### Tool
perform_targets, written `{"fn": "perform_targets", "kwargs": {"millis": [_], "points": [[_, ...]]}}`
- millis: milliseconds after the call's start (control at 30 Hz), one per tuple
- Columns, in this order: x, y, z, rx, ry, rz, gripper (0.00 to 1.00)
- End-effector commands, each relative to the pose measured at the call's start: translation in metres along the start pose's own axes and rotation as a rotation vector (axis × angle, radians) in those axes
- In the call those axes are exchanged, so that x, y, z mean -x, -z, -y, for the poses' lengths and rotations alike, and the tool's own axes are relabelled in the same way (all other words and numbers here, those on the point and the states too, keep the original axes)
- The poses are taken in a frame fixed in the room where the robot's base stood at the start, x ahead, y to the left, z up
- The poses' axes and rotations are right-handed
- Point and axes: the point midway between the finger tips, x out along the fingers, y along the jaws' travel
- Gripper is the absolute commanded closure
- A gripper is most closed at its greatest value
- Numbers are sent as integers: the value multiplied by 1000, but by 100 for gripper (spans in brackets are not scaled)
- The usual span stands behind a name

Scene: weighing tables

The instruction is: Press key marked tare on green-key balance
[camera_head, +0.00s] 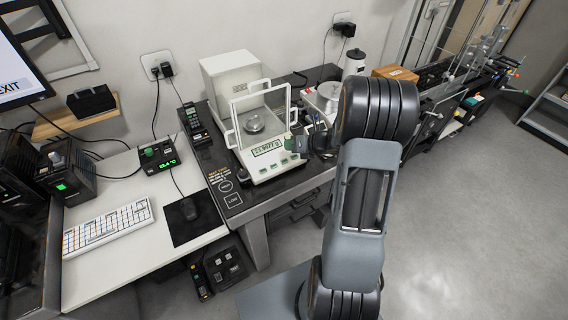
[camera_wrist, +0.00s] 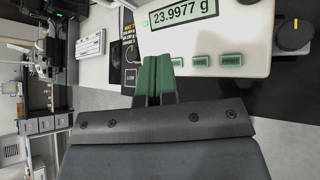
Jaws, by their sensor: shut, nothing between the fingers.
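The white balance (camera_head: 262,135) stands on the dark weighing table with its glass draft shield and a round metal pan (camera_head: 254,123). Its display (camera_wrist: 184,12) reads 23.9977 g in the wrist view. Below the display is a row of green keys; two show clearly, a middle key (camera_wrist: 200,62) and a right key (camera_wrist: 232,60). Their lettering is too small to read surely. My gripper (camera_wrist: 157,62) has green fingertips, shut and empty, at the left part of the key row. They hide part of the row there; I cannot tell whether they touch a key.
A black knob (camera_wrist: 293,36) is right of the balance in the wrist view. A keyboard (camera_head: 108,226) and mouse (camera_head: 188,208) lie on the white desk at left. A second pan instrument (camera_head: 325,97) and a white canister (camera_head: 354,63) stand behind. Floor at right is open.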

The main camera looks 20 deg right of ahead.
Motion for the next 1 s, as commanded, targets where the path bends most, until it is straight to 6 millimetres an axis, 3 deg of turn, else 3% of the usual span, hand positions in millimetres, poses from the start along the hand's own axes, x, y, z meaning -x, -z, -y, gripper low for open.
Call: {"fn": "perform_targets", "kwargs": {"millis": [500, 1000], "points": [[-44, 34, 33, 0, 1, 0, 100], [-48, 35, 36, 0, 1, 0, 100]]}}
